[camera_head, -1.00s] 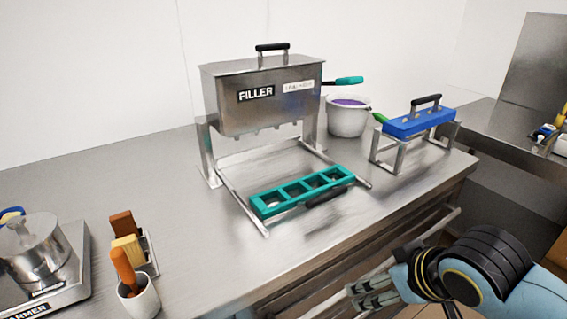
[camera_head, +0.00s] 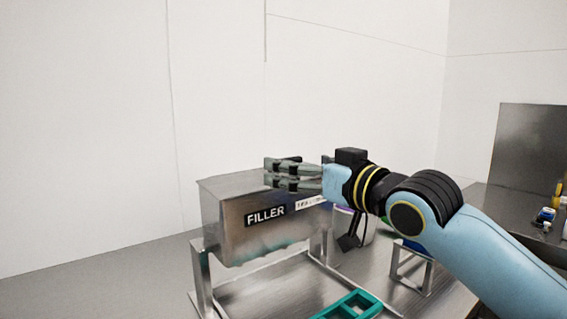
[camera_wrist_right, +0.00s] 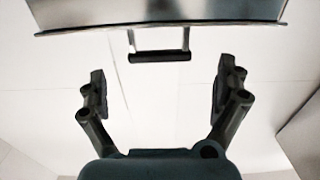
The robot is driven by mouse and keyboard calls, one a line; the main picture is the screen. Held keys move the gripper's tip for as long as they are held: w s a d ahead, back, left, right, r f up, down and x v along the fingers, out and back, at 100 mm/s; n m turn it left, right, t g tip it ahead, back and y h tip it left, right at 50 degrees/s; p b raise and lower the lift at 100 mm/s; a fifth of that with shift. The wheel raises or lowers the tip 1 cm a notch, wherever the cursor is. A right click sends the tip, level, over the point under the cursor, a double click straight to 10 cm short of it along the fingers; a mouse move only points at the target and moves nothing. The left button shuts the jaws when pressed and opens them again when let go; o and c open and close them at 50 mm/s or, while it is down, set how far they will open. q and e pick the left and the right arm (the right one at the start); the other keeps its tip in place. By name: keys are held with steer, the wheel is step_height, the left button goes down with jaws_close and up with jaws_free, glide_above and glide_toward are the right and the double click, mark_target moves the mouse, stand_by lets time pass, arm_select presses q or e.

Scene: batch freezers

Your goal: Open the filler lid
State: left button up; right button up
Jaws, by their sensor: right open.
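The metal filler (camera_head: 232,235) stands on the bench in the head view, its flat lid (camera_head: 228,187) lying shut on top. My right gripper (camera_head: 268,174) reaches in from the right over the lid, at about handle height. In the head view its fingers largely cover the lid's black handle. In the right wrist view the handle (camera_wrist_right: 160,56) shows clear, joined to the metal lid (camera_wrist_right: 160,14) by two short posts. The right gripper (camera_wrist_right: 162,90) is open there, with the handle ahead between its fingers, not touching them. My left gripper is not in view.
A teal mould (camera_head: 352,306) lies on the bench in front of the filler. Behind my right arm, a metal stand (camera_head: 412,272) and a pot are partly hidden. The white wall (camera_head: 220,90) behind leaves free room above the filler.

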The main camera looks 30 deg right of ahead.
mark_target(285, 158)
steer(key=shift+w+a, duration=0.2)
steer(key=shift+w, duration=1.15)
steer(key=shift+w+a, duration=0.15)
steer(key=shift+w, duration=1.15)
steer(key=shift+s, duration=0.1)
steer(key=c, duration=1.6)
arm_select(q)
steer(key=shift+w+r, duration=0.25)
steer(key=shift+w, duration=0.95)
arm_select(e)
steer(key=shift+c, duration=0.4)
